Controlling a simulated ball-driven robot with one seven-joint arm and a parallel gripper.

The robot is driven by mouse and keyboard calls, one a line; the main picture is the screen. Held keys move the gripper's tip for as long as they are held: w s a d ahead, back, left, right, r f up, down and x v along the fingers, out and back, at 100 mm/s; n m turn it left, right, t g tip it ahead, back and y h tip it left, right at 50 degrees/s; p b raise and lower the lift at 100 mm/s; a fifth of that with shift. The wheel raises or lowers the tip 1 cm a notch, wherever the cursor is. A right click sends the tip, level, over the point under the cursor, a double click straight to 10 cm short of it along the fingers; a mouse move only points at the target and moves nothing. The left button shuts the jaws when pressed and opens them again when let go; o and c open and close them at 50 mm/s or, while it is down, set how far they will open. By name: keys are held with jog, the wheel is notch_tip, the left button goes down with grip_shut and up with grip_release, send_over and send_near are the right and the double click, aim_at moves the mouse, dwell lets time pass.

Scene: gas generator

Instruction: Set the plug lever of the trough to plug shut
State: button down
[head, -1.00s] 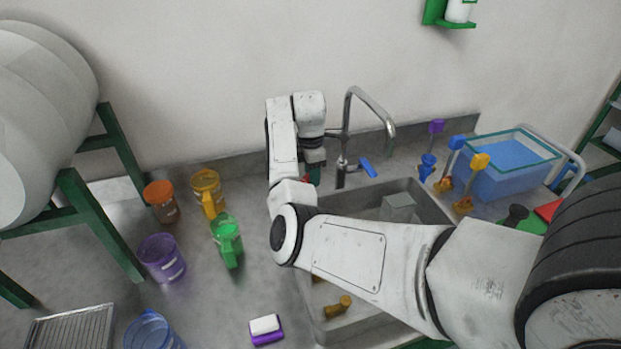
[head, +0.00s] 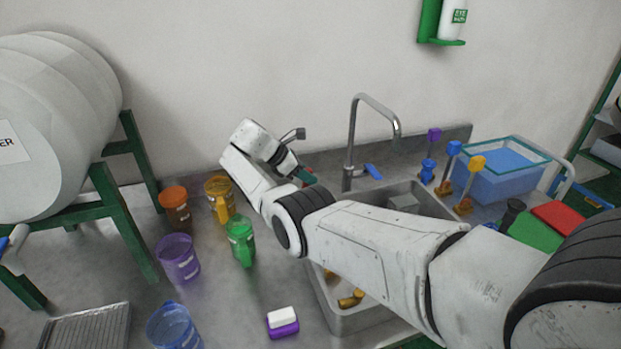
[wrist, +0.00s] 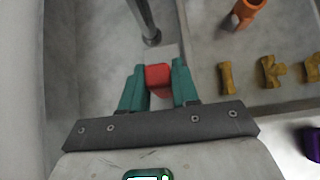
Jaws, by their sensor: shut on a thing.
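My gripper (wrist: 158,85) has its teal fingers shut on a red block-shaped knob (wrist: 158,76), which seems to be the plug lever's handle. A pale grey piece shows just beyond the knob; the rest of the lever is hidden. In the head view my gripper (head: 306,176) is by the back left of the sink-like trough (head: 350,322), left of the tap, with a bit of red showing at its fingers. My arm covers much of the trough. The trough basin also shows in the wrist view (wrist: 210,72). I cannot tell the plug's position.
Brass fittings (wrist: 270,72) lie in the basin. Orange (head: 175,208), yellow (head: 219,200) and green (head: 240,240) containers stand left. A water tank (head: 500,175) stands right.

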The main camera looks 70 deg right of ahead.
jog(key=shift+w+a+g+h+b, duration=0.3)
jog(key=shift+g+b, duration=0.1)
jog(key=shift+g, duration=0.1)
jog(key=c, duration=0.9)
grip_release()
jog(key=b+v, duration=0.2)
jog(key=v, duration=0.9)
jog(key=shift+f, duration=0.15)
